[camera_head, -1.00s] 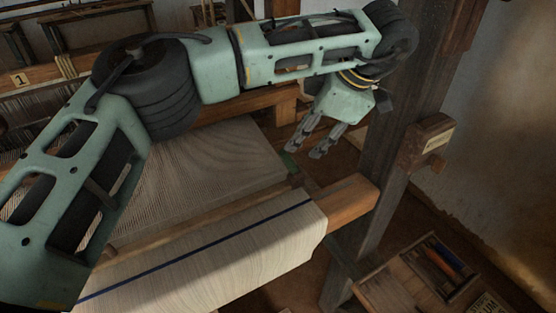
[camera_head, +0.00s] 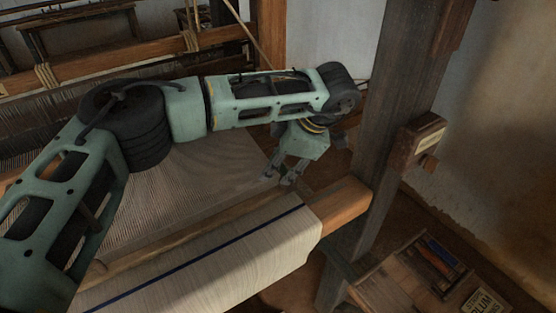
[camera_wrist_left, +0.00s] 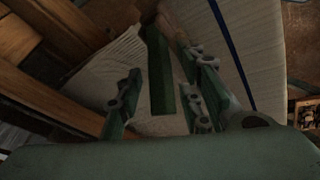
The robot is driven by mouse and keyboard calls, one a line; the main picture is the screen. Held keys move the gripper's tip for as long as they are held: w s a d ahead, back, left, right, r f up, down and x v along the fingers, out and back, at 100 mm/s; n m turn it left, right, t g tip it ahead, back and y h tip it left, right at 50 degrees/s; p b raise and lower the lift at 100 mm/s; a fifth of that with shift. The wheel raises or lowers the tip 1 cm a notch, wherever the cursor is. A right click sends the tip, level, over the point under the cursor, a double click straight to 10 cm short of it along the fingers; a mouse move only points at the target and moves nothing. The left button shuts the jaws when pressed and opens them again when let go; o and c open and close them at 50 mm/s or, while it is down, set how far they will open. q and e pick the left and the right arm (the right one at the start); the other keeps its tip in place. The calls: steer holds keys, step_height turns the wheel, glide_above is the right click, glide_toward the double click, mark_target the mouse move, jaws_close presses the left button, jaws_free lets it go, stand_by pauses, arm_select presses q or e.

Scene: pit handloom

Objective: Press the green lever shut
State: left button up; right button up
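The green lever (camera_wrist_left: 159,70) shows in the left wrist view as a flat green bar over the pale cloth. My left gripper (camera_wrist_left: 162,80) is open there, with a finger on either side of the lever. I see no clear contact between fingers and lever. In the head view my left gripper (camera_head: 279,179) points down at the right edge of the woven cloth, just behind the wooden front beam. The lever is not clearly visible in that view, near the fingertips. My right gripper is not in view.
The cloth roll (camera_head: 215,255) with a blue stripe lies in front of the gripper. A wooden beam end (camera_head: 340,203) and a thick dark post (camera_head: 372,120) stand to its right. A wooden tray (camera_head: 435,260) with small tools is at the lower right.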

arm_select(q)
steer(key=shift+s, duration=0.1)
steer(key=shift+c, duration=0.5)
jaws_close()
